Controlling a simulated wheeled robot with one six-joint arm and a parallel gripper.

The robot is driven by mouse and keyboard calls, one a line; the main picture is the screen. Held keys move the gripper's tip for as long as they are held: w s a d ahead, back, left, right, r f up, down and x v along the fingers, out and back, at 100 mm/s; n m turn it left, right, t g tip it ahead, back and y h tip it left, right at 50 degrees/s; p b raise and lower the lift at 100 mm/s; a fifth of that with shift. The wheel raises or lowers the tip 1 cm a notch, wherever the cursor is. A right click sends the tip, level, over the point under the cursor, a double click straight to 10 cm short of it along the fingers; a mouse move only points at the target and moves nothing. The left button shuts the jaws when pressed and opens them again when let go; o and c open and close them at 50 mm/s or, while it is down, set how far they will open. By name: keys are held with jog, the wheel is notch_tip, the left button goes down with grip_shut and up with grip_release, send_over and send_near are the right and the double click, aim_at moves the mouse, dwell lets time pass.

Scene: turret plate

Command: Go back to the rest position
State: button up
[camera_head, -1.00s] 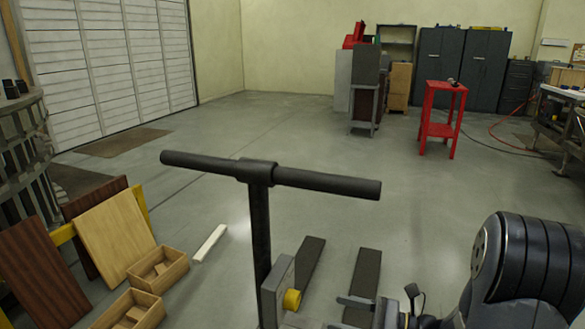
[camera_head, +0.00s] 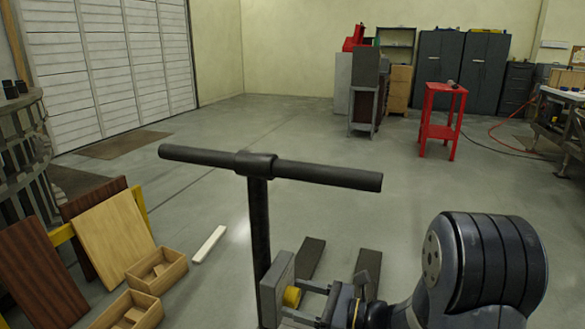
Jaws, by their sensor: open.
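My gripper (camera_head: 298,301) is at the bottom middle, pointing left. Its two fingers are spread, one above and one below a yellow knob (camera_head: 291,297) in the picture. The knob sits on a grey plate (camera_head: 275,290) beside a black upright post (camera_head: 259,225) with a black crossbar on top. I cannot tell whether the fingers touch the knob or the plate. Nothing is seen held in the jaws. The lower part of the plate is cut off by the picture's edge.
Two dark flat bars (camera_head: 311,258) lie low behind the gripper. Wooden boxes (camera_head: 157,270) and leaning boards (camera_head: 113,237) are at the left. A red stand (camera_head: 440,120) is farther back at the right. The floor in the middle is clear.

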jog(key=n+b, duration=0.4)
jog(key=b, duration=0.1)
jog(key=shift+f, duration=0.3)
jog(key=n+b, duration=0.4)
jog(key=b, duration=0.1)
jog(key=shift+b, duration=0.35)
jog(key=p+v, duration=0.1)
jog(key=v, duration=0.7)
jog(key=shift+d+r+n+p, duration=0.2)
jog(key=shift+d+n+p, duration=0.1)
jog(key=shift+d, duration=0.05)
jog(key=shift+s+a+f, duration=0.1)
jog(key=shift+s, duration=0.1)
